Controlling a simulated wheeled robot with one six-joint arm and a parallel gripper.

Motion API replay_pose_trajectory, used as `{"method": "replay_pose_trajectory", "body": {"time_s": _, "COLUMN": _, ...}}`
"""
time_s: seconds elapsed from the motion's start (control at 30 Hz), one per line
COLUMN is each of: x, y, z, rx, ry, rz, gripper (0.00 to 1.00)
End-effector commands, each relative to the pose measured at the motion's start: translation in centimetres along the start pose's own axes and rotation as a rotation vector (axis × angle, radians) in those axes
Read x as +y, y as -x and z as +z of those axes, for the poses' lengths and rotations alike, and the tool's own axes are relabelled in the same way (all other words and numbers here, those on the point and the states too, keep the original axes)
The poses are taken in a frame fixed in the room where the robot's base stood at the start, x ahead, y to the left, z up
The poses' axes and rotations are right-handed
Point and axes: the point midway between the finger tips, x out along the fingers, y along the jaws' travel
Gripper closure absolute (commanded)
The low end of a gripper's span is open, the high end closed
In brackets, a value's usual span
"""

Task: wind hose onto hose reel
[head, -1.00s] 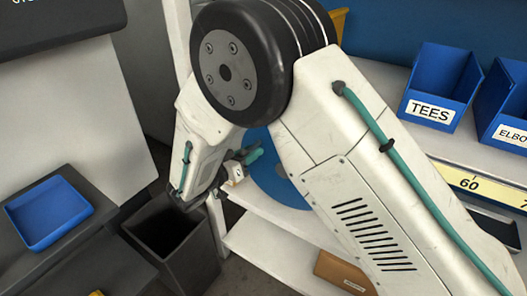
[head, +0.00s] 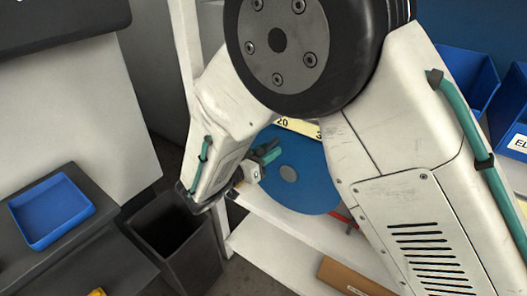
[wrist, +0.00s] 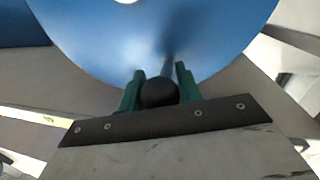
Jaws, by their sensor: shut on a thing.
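The hose reel shows as a large blue disc (head: 312,190) with a grey hub, standing at the shelf behind my arm. My arm covers part of it. In the wrist view the blue disc (wrist: 100,42) fills the upper middle. My gripper (head: 266,154) is at the disc's left side. In the wrist view its green fingers (wrist: 158,84) stand on both sides of a black round knob (wrist: 159,93) in front of the disc, and are shut on it. I cannot make out a hose in these views.
A dark open bin (head: 175,238) stands on the floor at the left, beside a bench with a blue tray (head: 51,211). Blue bins (head: 466,80) sit on the shelf at the right. A brown box (head: 357,275) lies on the lower shelf. My arm hides much of the shelving.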

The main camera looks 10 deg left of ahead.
Motion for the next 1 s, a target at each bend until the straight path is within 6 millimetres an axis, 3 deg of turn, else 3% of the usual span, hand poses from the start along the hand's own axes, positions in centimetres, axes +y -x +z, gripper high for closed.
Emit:
{"method": "replay_pose_trajectory", "body": {"time_s": 0.3, "x": 0.2, "y": -0.1, "z": 0.4, "rx": -0.004, "ry": 0.009, "rz": 0.004, "gripper": 1.0}}
{"method": "replay_pose_trajectory", "body": {"time_s": 0.33, "x": 0.2, "y": -0.1, "z": 0.4, "rx": -0.004, "ry": 0.009, "rz": 0.004, "gripper": 0.6}}
{"method": "replay_pose_trajectory", "body": {"time_s": 0.4, "x": 0.2, "y": -0.1, "z": 0.4, "rx": -0.003, "ry": 0.009, "rz": 0.003, "gripper": 0.45}}
{"method": "replay_pose_trajectory", "body": {"time_s": 0.73, "x": 0.0, "y": 0.4, "z": 0.2, "rx": -0.001, "ry": 0.004, "rz": -0.001, "gripper": 0.45}}
{"method": "replay_pose_trajectory", "body": {"time_s": 1.0, "x": 0.0, "y": 4.6, "z": 0.2, "rx": -0.001, "ry": 0.004, "rz": -0.002, "gripper": 0.45}}
